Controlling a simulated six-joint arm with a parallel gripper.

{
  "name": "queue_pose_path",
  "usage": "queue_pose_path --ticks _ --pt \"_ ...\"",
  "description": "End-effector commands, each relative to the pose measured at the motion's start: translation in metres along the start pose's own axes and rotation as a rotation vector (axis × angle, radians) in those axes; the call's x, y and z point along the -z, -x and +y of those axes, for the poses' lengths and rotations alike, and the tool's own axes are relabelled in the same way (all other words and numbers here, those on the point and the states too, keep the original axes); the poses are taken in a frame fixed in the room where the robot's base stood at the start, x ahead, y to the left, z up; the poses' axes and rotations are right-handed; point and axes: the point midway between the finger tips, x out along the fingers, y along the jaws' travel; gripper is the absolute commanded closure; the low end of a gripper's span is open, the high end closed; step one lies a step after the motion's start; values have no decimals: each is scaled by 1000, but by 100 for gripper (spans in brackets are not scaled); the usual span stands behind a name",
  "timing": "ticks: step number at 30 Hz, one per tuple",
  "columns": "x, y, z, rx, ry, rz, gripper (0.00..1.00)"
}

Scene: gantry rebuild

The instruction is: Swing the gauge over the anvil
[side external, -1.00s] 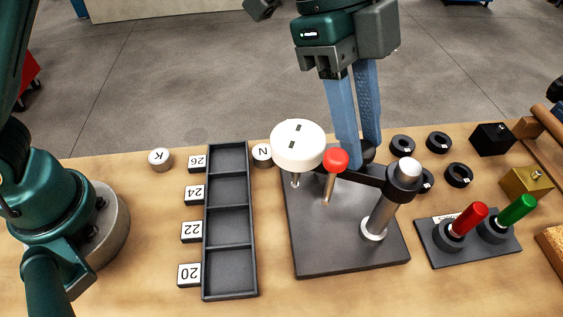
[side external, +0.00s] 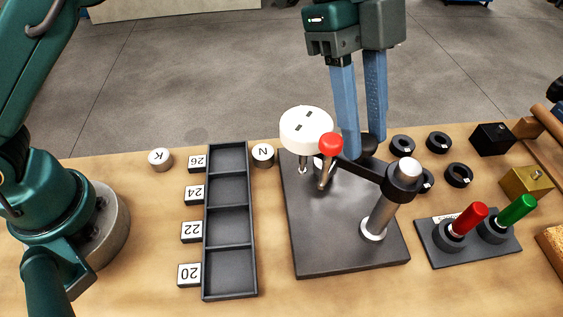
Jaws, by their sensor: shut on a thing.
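The gauge (side external: 306,128) has a white round dial head on a dark swing arm (side external: 373,174) that pivots on a steel post (side external: 379,216). A red-knobbed stem (side external: 331,145) hangs by the dial. The post stands on a dark base plate (side external: 335,240). A dark round piece (side external: 367,147) shows at the fingertips. A small pale piece (side external: 320,163) shows below the dial. I cannot tell which piece is the anvil.
A four-slot tray (side external: 229,258) with number tags stands to the left. Discs marked K (side external: 159,158) and N (side external: 263,154) lie near the back. Several black rings (side external: 438,142) and a stand with red and green handles (side external: 440,252) are at the right.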

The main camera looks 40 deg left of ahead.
Motion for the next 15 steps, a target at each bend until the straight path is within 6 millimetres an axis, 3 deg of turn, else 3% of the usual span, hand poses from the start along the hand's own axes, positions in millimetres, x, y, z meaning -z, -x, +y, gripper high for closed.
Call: queue_pose_path --ticks 2,3,4,15 --pt "2 2 0 2 -3 6 100" --pt "2 2 0 2 -3 6 62" --pt "2 2 0 2 -3 6 54" --pt "1 2 0 1 0 3 54"
